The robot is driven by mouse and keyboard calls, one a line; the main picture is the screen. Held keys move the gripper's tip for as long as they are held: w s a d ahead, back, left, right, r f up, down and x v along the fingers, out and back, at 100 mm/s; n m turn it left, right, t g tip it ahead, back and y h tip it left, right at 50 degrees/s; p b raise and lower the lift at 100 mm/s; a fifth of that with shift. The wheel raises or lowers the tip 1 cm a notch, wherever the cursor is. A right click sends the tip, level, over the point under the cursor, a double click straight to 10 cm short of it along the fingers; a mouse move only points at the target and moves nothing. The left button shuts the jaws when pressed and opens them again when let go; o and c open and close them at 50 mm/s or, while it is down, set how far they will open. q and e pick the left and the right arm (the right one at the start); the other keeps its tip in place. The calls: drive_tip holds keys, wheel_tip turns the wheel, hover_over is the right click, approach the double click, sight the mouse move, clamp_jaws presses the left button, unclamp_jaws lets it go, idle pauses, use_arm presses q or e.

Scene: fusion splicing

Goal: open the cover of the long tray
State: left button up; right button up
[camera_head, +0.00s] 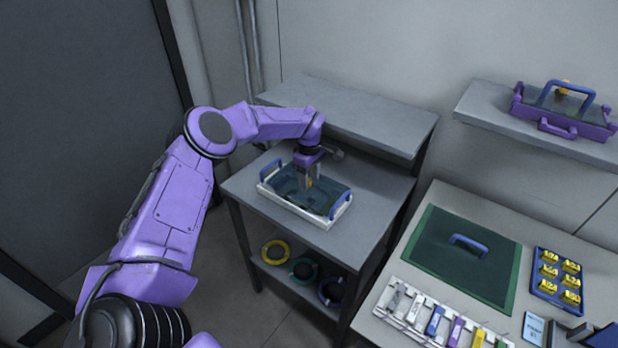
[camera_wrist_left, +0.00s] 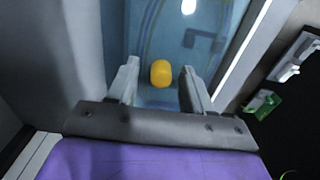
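The long tray (camera_head: 333,222) is white with blue handles and stands on the grey side table. A dark, see-through cover (camera_head: 325,200) lies shut over it. A yellow knob (camera_head: 309,182) stands on the cover. My left gripper (camera_head: 308,184) points down at the knob from above. In the left wrist view, its two fingers (camera_wrist_left: 160,75) are apart, and the yellow knob (camera_wrist_left: 161,73) sits between their tips with a gap on each side. My right gripper is not in view.
A grey shelf (camera_head: 350,118) rises behind the tray. Coloured rings (camera_head: 275,252) lie on the level below. On the right bench are a green mat (camera_head: 425,262), a blue tray (camera_head: 545,289) of yellow pieces and a white rack (camera_head: 382,311). A purple case (camera_head: 590,130) stands on the wall shelf.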

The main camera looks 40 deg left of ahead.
use_arm(q)
wheel_tip(320, 180, up, 10)
drive_tip(key=b, duration=0.2)
drive_tip(key=shift+r, duration=0.25)
drive_tip(key=shift+c, duration=0.3)
